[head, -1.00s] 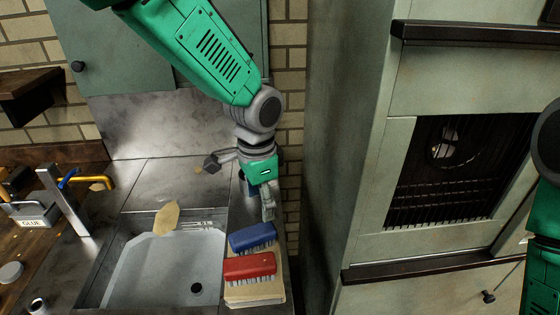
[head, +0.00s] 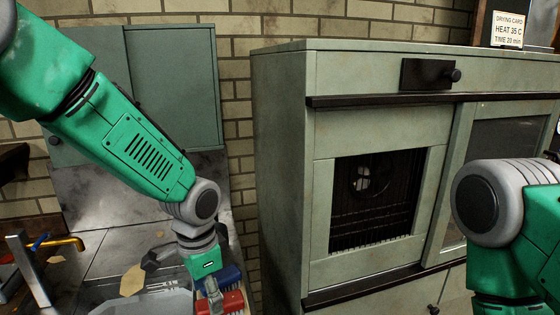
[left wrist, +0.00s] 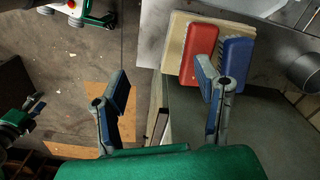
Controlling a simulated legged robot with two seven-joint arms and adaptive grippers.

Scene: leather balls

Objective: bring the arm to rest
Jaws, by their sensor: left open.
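My left arm comes in from the upper left in the head view. Its gripper (head: 212,288) points down beside a red brush (head: 233,301) and a blue brush (head: 231,274), and its fingertips are hard to make out there. In the left wrist view the two fingers of the left gripper (left wrist: 162,84) stand wide apart with nothing between them. The red brush (left wrist: 199,48) and blue brush (left wrist: 236,62) lie beyond the right finger, on a pale block (left wrist: 173,45). My right arm shows at the right edge of the head view; its gripper is out of frame.
A green drying cabinet (head: 282,160) with a dark fan opening stands to the right of the left arm. Floor shows at the left in the left wrist view.

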